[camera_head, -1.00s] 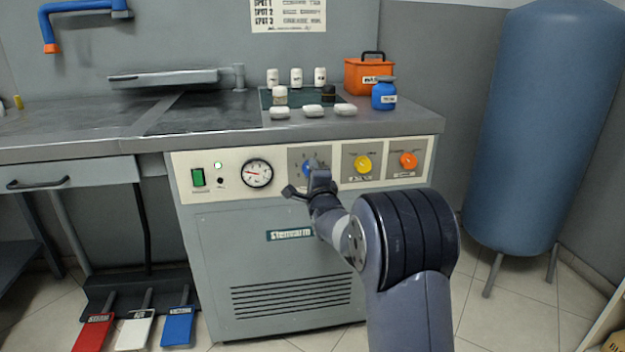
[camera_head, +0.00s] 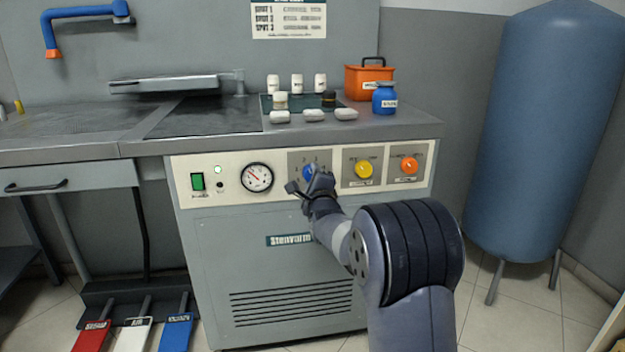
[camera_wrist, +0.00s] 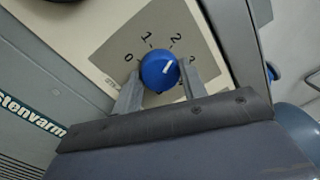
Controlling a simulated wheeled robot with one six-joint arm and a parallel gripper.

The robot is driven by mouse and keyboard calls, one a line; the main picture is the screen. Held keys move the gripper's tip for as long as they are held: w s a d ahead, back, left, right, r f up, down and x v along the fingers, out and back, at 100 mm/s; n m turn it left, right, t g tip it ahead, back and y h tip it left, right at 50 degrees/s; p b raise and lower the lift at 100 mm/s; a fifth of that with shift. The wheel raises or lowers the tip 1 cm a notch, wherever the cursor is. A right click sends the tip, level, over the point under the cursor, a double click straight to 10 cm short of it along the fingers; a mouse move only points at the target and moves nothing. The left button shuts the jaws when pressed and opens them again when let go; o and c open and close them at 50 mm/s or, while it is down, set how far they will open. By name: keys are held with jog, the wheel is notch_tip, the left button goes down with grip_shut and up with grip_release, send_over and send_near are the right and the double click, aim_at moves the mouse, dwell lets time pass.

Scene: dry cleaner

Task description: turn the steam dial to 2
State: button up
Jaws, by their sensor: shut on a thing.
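The steam dial is a round blue knob (camera_head: 308,172) with a white pointer line, on a grey plate in the machine's front panel. In the wrist view the knob (camera_wrist: 158,71) sits between my two fingers, one on each side of it. My gripper (camera_wrist: 160,76) is shut on the knob. The pointer line aims up and right in that view, between the 2 (camera_wrist: 176,38) and the last mark, which is blurred. The 0 and 1 are also readable. In the head view my gripper (camera_head: 313,182) partly covers the knob's plate.
A pressure gauge (camera_head: 257,177) and a green switch (camera_head: 197,181) are left of the dial. A yellow knob (camera_head: 364,169) and an orange knob (camera_head: 409,165) are close on its right. Bottles and white blocks stand on the worktop above.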

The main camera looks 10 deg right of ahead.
jog(key=o, duration=1)
jog(key=shift+s, duration=0.1)
jog(key=s, duration=0.3)
jog(key=s+p, duration=0.1)
jog(key=s, duration=0.3)
jog(key=s+f, duration=0.1)
jog(key=s, duration=0.2)
jog(key=shift+s+p, duration=0.3)
jog(key=shift+p, duration=0.05)
jog(key=shift+w, duration=0.1)
jog(key=w, duration=0.3)
jog(key=w+b, duration=0.1)
jog(key=w, duration=0.3)
jog(key=w+r, duration=0.1)
jog(key=w, duration=0.2)
jog(key=shift+w+b, duration=0.3)
jog(key=shift+b, duration=0.05)
